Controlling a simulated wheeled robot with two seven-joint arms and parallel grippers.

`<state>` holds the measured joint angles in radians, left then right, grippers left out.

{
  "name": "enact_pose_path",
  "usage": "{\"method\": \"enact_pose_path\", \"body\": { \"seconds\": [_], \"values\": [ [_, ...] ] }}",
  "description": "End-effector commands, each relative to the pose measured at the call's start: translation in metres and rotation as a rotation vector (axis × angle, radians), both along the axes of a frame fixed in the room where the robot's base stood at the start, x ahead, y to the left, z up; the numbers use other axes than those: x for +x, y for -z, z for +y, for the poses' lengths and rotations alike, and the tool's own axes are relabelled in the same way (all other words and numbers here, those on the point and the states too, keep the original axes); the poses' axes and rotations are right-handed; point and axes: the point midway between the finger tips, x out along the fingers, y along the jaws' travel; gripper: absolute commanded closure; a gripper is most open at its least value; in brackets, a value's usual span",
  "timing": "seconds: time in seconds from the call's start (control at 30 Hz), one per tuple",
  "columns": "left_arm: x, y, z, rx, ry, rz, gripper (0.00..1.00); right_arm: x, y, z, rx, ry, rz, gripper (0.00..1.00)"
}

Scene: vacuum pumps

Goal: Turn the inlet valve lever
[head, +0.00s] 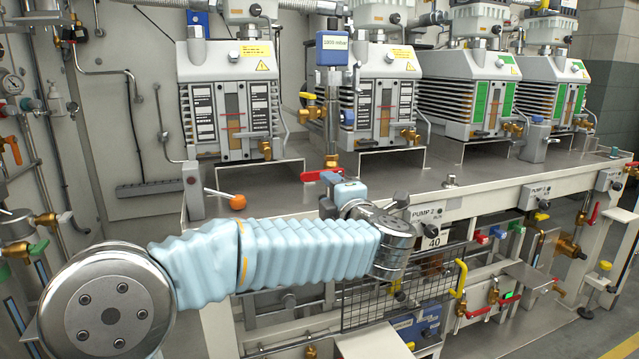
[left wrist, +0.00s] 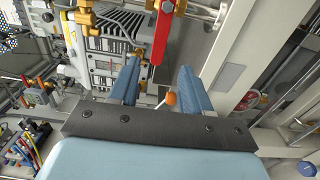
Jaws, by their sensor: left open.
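The inlet valve lever is a red handle (head: 322,175) on a brass valve below a vertical pipe with a blue gauge box (head: 333,48) in the head view. In the left wrist view the red lever (left wrist: 161,34) reaches down from the top, its free end between the two blue fingers. My left gripper (left wrist: 159,68) is open, with one finger on each side of the lever's end and visible gaps. In the head view my left gripper (head: 346,190) is just below the lever, its fingertips hard to make out. My right gripper is not in view.
Several grey pumps (head: 230,95) stand in a row on the metal bench (head: 290,190). An orange-knobbed lever (head: 238,202) sticks out at the bench's left end and shows behind the fingers in the wrist view (left wrist: 170,98). A wire basket (head: 400,290) hangs below.

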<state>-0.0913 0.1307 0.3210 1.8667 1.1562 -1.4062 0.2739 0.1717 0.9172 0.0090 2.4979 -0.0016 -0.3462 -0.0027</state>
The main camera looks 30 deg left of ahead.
Motion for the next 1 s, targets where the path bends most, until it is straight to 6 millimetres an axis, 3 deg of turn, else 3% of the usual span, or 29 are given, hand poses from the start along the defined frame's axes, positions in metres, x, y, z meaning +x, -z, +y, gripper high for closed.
{"method": "enact_pose_path", "body": {
  "seconds": [0.23, 0.8, 0.93, 1.0],
  "values": [
    [-0.024, 0.000, -0.028, 0.001, 0.001, -0.001, 0.52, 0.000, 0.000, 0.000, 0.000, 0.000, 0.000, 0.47],
    [-0.027, 0.000, -0.031, 0.001, 0.000, 0.001, 0.52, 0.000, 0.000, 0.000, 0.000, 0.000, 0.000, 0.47],
    [-0.010, 0.015, -0.037, 0.050, 0.047, 0.051, 0.52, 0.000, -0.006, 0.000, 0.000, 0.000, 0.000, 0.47],
    [0.012, 0.038, -0.045, 0.118, 0.122, 0.125, 0.52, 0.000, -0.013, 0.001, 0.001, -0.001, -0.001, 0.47]
  ]
}}
